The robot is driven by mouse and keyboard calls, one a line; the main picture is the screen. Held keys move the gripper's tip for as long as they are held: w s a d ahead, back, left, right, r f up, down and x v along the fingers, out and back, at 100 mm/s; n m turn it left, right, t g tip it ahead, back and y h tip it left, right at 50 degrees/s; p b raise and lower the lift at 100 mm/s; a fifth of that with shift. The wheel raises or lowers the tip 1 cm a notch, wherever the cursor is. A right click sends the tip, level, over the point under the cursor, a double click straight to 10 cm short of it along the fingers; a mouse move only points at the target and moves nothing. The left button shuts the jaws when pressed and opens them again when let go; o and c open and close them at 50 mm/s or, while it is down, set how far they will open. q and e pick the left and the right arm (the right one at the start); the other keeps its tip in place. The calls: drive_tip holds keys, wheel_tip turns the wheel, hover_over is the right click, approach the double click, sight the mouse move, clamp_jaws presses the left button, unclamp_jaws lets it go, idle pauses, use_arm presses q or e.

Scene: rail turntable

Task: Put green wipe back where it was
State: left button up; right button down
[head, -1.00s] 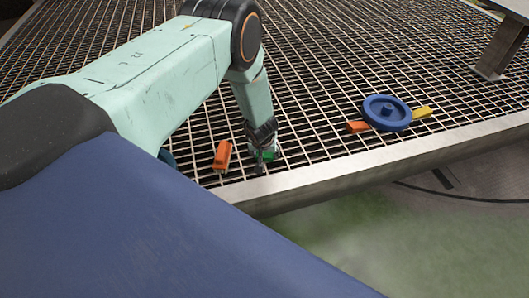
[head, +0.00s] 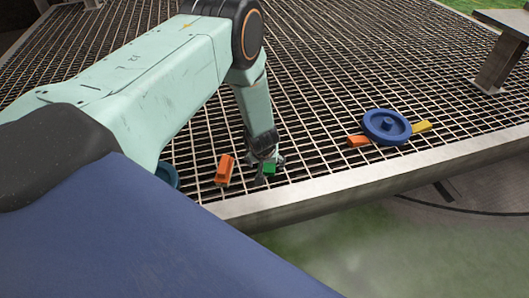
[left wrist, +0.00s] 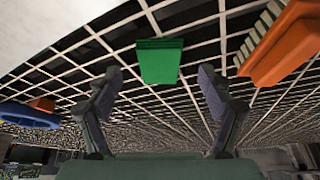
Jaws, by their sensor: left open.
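The green wipe (head: 269,170) is a small green block on the metal grating, near its front edge. It also shows in the left wrist view (left wrist: 160,62), ahead of the fingertips and roughly centred between them. My left gripper (head: 264,172) is right at the wipe in the head view. In the left wrist view its two fingers (left wrist: 157,77) are spread apart with nothing held between them. Whether a fingertip touches the wipe is unclear. My right gripper is not in view.
The grating's metal rim (head: 330,186) runs along the front.

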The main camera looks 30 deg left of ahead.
sight(266, 168)
use_arm(q)
drive_tip(key=p+v, duration=0.3)
drive_tip(key=v, duration=0.5)
drive_tip(key=shift+r, duration=0.2)
drive_tip(key=shift+f, duration=0.1)
drive_tip(key=b+x, duration=0.5)
drive_tip(key=x, duration=0.7)
drive_tip(key=shift+s, duration=0.1)
drive_tip(key=shift+r, duration=0.7)
drive_tip(key=shift+r+p, duration=0.5)
